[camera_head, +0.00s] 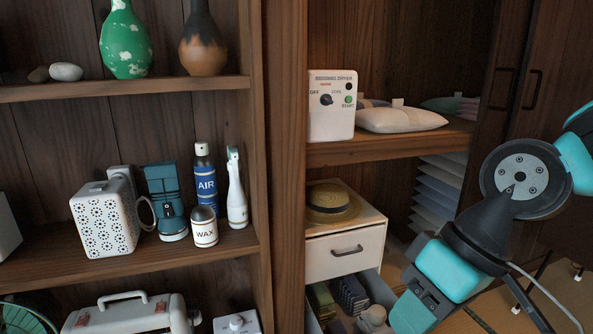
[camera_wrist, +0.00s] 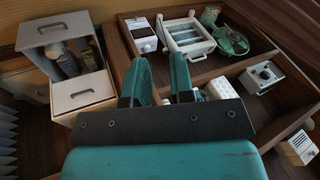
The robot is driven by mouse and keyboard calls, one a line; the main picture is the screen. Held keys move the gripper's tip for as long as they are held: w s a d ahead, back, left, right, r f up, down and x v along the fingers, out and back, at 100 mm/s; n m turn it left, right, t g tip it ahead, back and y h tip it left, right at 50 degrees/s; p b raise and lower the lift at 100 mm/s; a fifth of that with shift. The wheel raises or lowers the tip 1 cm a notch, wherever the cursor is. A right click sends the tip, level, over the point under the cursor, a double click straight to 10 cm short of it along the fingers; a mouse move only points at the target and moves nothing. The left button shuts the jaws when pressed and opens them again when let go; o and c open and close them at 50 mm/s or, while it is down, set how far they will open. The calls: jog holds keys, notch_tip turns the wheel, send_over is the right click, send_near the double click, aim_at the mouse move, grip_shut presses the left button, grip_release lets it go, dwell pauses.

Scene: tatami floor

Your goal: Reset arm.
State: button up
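My gripper (camera_wrist: 161,72) shows in the wrist view with its two teal fingers apart and nothing visible between them. In the head view my arm comes in from the right edge and bends down at a round grey joint. The teal hand (camera_head: 437,278) hangs low at the lower right, in front of the open drawer (camera_head: 372,278) of a white cabinet. The fingertips are not clearly seen there.
A wooden shelf (camera_head: 150,258) at left holds a white patterned box (camera_head: 104,218), spray cans and bottles. A bedding dryer (camera_head: 332,106) and a pillow (camera_head: 402,119) sit on a closet shelf. A straw hat (camera_head: 331,203) lies on the cabinet.

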jog(key=s+d+h, duration=0.1)
jog(key=s, duration=0.4)
notch_tip(320, 180, up, 34)
jog(key=p, duration=3.3)
jog(key=shift+s+d+f, duration=0.15)
jog(key=shift+s+d, duration=0.15)
